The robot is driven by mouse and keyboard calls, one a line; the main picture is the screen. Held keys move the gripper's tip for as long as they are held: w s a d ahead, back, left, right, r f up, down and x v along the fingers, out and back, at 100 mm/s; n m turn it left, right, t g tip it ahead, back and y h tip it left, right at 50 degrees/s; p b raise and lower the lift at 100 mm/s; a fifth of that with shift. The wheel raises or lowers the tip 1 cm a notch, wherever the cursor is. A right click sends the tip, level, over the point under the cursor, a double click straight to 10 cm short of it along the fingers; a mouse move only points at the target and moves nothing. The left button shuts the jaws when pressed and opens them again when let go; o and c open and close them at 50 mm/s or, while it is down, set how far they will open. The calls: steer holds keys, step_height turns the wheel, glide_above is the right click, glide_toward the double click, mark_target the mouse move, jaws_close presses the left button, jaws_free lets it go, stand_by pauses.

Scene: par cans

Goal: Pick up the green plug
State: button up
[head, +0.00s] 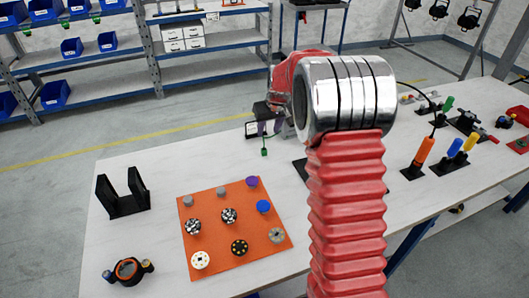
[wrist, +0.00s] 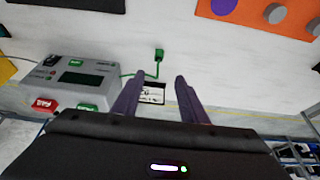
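The green plug (head: 264,152) lies on the white table near its back edge, left of my arm in the head view. In the wrist view the green plug (wrist: 159,54) is a small upright shape just beyond the fingertips, centred between them. A thin green cable (wrist: 157,70) runs from it towards a grey device. My gripper (wrist: 161,78) is open and empty, its two purple fingers spread. In the head view my gripper (head: 269,129) is just behind the plug, partly hidden by my own arm. The plug does not touch the fingers.
The grey device (wrist: 75,80) with red and green buttons stands left of the fingers in the wrist view. A black-framed card (wrist: 152,93) shows between them. An orange mat (head: 218,253) with several pucks and a black bracket (head: 122,203) lie nearer in the head view.

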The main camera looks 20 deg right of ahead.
glide_above(264, 149)
steer(key=s, duration=0.2)
steer(key=shift+s+a+f, duration=0.1)
steer(key=shift+f, duration=3.9)
steer(key=shift+d+x, duration=0.2)
steer(key=shift+x, duration=2.4)
steer(key=shift+s, duration=0.1)
steer(key=shift+c, duration=0.4)
jaws_close()
